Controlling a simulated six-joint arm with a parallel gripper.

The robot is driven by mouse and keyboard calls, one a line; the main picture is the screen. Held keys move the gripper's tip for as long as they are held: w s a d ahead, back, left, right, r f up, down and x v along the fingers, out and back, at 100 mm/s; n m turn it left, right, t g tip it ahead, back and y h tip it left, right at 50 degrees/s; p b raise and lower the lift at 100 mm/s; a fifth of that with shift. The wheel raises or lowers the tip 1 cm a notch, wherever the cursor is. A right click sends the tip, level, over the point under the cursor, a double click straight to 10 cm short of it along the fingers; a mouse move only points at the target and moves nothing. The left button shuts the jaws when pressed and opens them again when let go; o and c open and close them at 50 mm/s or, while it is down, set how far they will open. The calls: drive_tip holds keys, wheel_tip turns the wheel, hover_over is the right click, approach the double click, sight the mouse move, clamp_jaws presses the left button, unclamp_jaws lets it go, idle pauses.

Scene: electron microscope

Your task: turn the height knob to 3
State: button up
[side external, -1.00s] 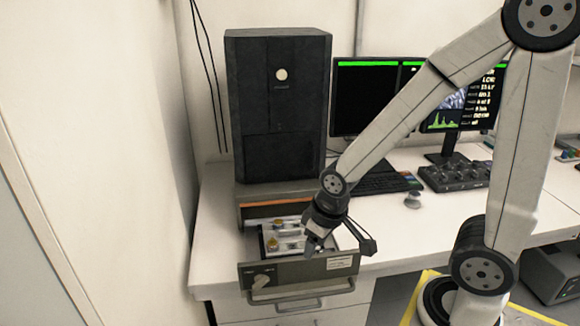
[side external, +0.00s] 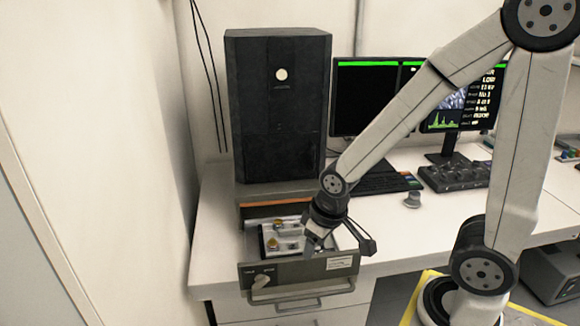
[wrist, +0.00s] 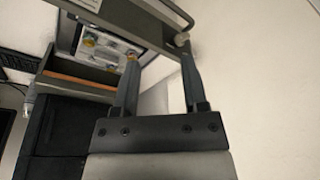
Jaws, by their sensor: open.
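An open drawer-like stage with a grey front panel (side external: 300,271) juts out below the tall dark instrument. A pale knob (side external: 261,281) sits on the panel's left part; it also shows in the wrist view (wrist: 182,39). Brass-topped knobs (side external: 272,243) stand on the light plate behind the panel, and one shows in the wrist view (wrist: 88,41). I cannot read which knob is the height knob, nor its setting. My gripper (side external: 312,243) is above the right part of the stage, right of the knobs. In the wrist view its two fingers (wrist: 159,60) are apart with nothing held.
The dark instrument column (side external: 278,110) stands behind the stage. A panel handle (side external: 300,290) sticks out in front. Monitors, a keyboard (side external: 380,183) and a control box (side external: 455,176) are on the desk at right. A white wall (side external: 90,150) is at left.

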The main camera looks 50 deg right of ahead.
sight(325, 251)
drive_tip(key=w+d+f+n, duration=0.1)
drive_tip(key=d, duration=0.1)
drive_tip(key=w+d+f+n+g, duration=0.1)
drive_tip(key=d+n, duration=0.1)
drive_tip(key=d, duration=0.1)
drive_tip(key=w+d+f+n, duration=0.1)
drive_tip(key=d, duration=0.1)
drive_tip(key=shift+w+d+f+n, duration=0.15)
drive_tip(key=shift+w+f+n, duration=0.15)
drive_tip(key=shift+w+n, duration=0.1)
drive_tip(key=d+f+n, duration=0.1)
drive_tip(key=d, duration=0.1)
drive_tip(key=d+f+n+g, duration=0.1)
drive_tip(key=d, duration=0.1)
drive_tip(key=w+d+f+n, duration=0.1)
drive_tip(key=d+f+n, duration=0.1)
drive_tip(key=shift+d+g, duration=0.3)
drive_tip(key=shift+f, duration=0.2)
drive_tip(key=shift+f, duration=3.7)
clamp_jaws()
